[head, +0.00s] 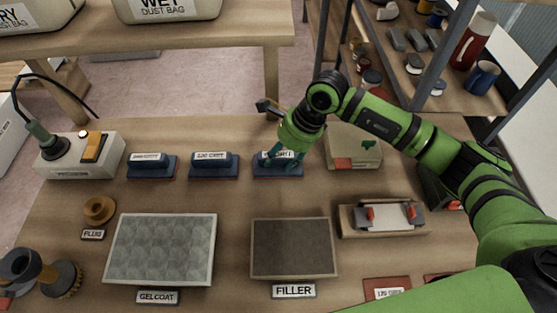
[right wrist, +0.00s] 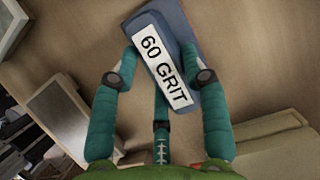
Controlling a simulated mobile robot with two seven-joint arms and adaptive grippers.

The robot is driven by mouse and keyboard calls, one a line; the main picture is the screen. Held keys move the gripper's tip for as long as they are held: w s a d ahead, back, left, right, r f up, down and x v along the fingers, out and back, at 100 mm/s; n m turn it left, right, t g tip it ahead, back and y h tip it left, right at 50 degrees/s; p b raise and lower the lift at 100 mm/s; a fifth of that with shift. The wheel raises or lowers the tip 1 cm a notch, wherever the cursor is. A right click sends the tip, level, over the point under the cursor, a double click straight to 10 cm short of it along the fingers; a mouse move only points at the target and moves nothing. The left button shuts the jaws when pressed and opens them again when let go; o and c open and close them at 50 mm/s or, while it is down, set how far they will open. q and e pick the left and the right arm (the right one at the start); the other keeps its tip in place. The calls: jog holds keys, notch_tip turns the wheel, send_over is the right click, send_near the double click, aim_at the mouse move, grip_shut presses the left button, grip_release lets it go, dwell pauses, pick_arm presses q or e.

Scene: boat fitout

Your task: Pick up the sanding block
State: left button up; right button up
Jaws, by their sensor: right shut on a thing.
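The blue sanding block (head: 268,171) is at the right end of a row of three on the workbench. Its white label reads 60 GRIT in the right wrist view, where the block (right wrist: 176,28) fills the upper middle. My right gripper (head: 285,158) comes down over it from above and is shut on it, its teal fingers (right wrist: 160,65) along the block's sides. The fingers and hand hide part of the block in the head view. I cannot tell whether it is clear of the bench. My left gripper is not in view.
Two similar blocks, the middle one (head: 213,164) and the left one (head: 151,166), stand to the left. A pale box (head: 353,152) is close on the right. The gelcoat panel (head: 160,248) and filler panel (head: 293,247) lie in front. A shelf post (head: 428,62) rises behind.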

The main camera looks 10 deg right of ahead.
aim_at(281, 157)
jog(key=shift+r+p, duration=0.35)
jog(key=shift+p, duration=0.2)
jog(key=shift+w+r+b, duration=0.1)
jog(key=shift+r+b, duration=0.1)
jog(key=shift+b, duration=0.15)
notch_tip(281, 157, up, 3)
jog(key=shift+r+b, duration=0.2)
jog(key=shift+b, duration=0.7)
jog(key=s+d+r+b, duration=0.3)
jog(key=s+d+r, duration=0.4)
jog(key=s, duration=0.2)
jog(key=shift+s, duration=0.2)
jog(key=o, duration=0.7)
jog(key=shift+d, duration=0.1)
jog(key=c, duration=0.4)
jog(key=shift+w, duration=0.1)
jog(key=shift+c, duration=0.2)
